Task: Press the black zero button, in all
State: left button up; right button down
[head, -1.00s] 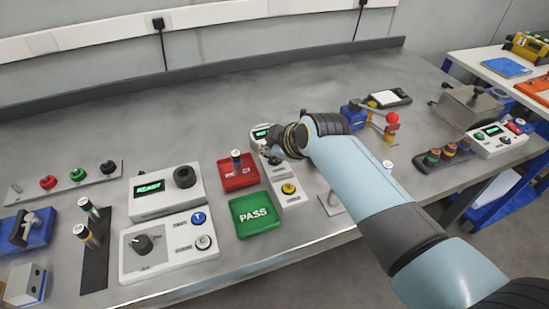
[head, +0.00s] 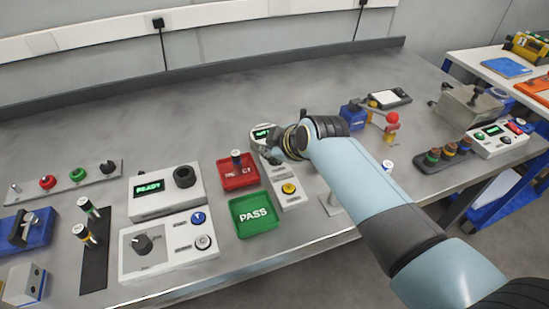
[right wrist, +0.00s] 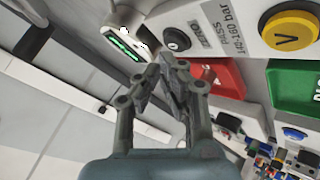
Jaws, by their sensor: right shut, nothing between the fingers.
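The black zero button (right wrist: 177,40) shows in the right wrist view as a small round black cap on a light panel (right wrist: 228,30). It lies just beyond my right fingertips, and I cannot tell whether they touch it. In the head view my right gripper (head: 270,155) covers the button. The gripper is over the narrow panel (head: 291,200), between its green-lit display (head: 262,133) and its yellow button (head: 289,188). In the right wrist view the right gripper (right wrist: 168,65) is shut and empty. My left gripper is not in view.
A red tray (head: 240,182) with a cylinder standing in it and a green PASS tray (head: 240,224) lie left of the panel. Grey boxes with a READY display (head: 149,187) and a knob stand further left. The table behind is clear.

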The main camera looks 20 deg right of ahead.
jog(key=shift+f, duration=0.55)
dwell(0.5)
dwell(0.4)
jog(key=shift+r+p, duration=0.7)
jog(key=shift+r, duration=0.1)
notch_tip(320, 180, up, 5)
jog(key=p, duration=0.5)
jog(key=shift+r, duration=0.1)
dwell(0.4)
